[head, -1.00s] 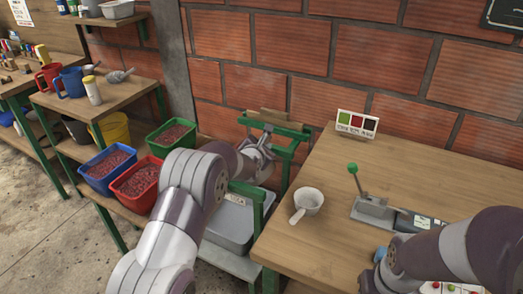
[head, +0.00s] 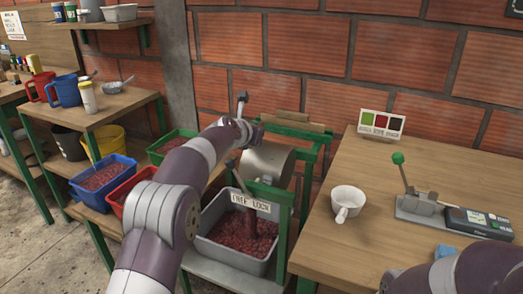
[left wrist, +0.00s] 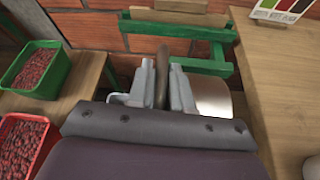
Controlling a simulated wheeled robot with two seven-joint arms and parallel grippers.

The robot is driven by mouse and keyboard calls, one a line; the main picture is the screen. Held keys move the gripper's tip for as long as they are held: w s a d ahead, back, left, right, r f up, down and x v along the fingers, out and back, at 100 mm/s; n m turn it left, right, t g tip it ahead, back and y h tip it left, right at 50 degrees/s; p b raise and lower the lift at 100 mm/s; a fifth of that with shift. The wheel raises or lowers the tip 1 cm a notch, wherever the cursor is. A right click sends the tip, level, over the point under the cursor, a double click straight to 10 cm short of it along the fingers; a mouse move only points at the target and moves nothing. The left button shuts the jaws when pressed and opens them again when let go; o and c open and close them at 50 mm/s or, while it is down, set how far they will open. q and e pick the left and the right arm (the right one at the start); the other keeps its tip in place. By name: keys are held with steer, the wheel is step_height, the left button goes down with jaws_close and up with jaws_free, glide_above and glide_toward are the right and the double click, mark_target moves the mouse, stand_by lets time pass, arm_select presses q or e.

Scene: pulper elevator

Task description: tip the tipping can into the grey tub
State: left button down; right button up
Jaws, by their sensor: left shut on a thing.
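The tipping can (head: 268,162), a shiny metal cylinder, hangs tilted in a green frame above the grey tub (head: 222,252). My left gripper (left wrist: 161,88) is shut on a brown handle (left wrist: 161,62) beside the can; the can's side (left wrist: 210,97) shows to the right of the fingers. In the head view my left arm hides part of the handle and the can's left side. My right arm enters at the lower right; its gripper is out of view.
A lettered plate is on the green frame (head: 284,225). Red (head: 116,199), blue (head: 85,186) and green (head: 158,148) bins of cherries stand at left. The wooden table (head: 345,245) at right bears a white cup (head: 347,201) and a green-knobbed lever device (head: 420,206).

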arm_select(q)
steer(key=shift+w+a+f+n+h, duration=0.15)
steer(key=shift+a+f+n+h, duration=0.15)
steer(key=shift+a, duration=0.15)
steer(key=shift+w+a+f+n+h, duration=0.2)
steer(key=shift+a+f+n, duration=0.1)
steer(key=shift+a, duration=0.15)
steer(key=shift+w+a+f+n+g+h+p, duration=0.3)
steer(key=shift+a+f+n+h+p, duration=0.2)
steer(key=shift+a+f+n+p, duration=0.35)
steer(key=shift+w+a+f+n+g+h+p, duration=0.25)
steer(key=shift+a+f+n+h+p, duration=0.25)
steer(key=shift+a+f+n+p, duration=0.3)
steer(key=c, duration=1.1)
jaws_free()
steer(key=shift+w+a+r, duration=0.1)
steer(key=shift+r, duration=0.15)
